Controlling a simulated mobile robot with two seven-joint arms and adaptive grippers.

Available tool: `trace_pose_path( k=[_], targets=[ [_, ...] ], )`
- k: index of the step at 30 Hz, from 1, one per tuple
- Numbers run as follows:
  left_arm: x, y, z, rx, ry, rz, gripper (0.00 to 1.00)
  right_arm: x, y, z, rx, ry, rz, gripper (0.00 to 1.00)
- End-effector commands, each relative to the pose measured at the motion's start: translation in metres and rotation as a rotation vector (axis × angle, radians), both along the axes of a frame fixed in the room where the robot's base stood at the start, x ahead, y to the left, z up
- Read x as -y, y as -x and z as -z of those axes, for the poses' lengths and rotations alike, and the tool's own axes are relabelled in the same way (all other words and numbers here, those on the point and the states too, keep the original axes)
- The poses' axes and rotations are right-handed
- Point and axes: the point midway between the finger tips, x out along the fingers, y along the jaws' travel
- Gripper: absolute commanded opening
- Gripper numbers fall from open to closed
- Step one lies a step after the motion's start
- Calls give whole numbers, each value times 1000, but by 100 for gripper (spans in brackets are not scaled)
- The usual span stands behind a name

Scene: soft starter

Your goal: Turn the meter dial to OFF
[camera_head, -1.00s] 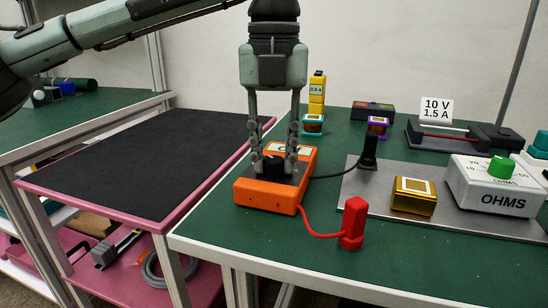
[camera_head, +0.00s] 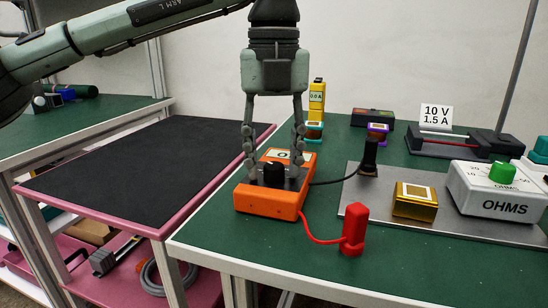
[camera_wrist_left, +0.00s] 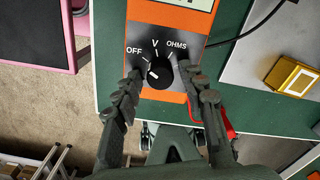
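The orange meter (camera_head: 270,201) lies on the green bench near its left edge. Its black dial (camera_head: 274,172) stands up from a dark face. In the left wrist view the dial (camera_wrist_left: 160,73) sits below the printed words OFF, V and OHMS. A small white mark shows on the knob's left side; exactly which word it points to is hard to tell. My left gripper (camera_head: 273,178) is open above the meter, with one finger on each side of the dial and gaps between. It also shows in the left wrist view (camera_wrist_left: 160,80). My right gripper is not in view.
A red probe (camera_head: 354,229) stands at the front edge, wired to the meter. A black probe (camera_head: 370,155) stands behind on a grey plate (camera_head: 360,190) with a gold block (camera_head: 415,201) and a white OHMS box (camera_head: 500,190). A black-topped cart (camera_head: 140,165) is left.

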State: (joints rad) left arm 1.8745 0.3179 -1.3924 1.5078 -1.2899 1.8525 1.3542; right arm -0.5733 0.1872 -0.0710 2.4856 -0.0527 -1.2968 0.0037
Motion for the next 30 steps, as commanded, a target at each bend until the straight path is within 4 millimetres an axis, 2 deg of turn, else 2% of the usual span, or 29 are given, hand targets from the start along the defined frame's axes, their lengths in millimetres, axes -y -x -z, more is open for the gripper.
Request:
trace_pose_path(
  k=[11, 16, 24, 30],
  targets=[
    [0, 0, -4, 0, 0, 1, 48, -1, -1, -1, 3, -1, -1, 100],
    [1, 0, -29, 2, 1, 1, 48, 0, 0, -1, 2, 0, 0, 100],
    [1, 0, -87, 2, 2, -2, 48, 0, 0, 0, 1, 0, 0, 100],
    [0, 0, -114, 2, -1, -1, 48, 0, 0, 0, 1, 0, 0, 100]
  ],
)
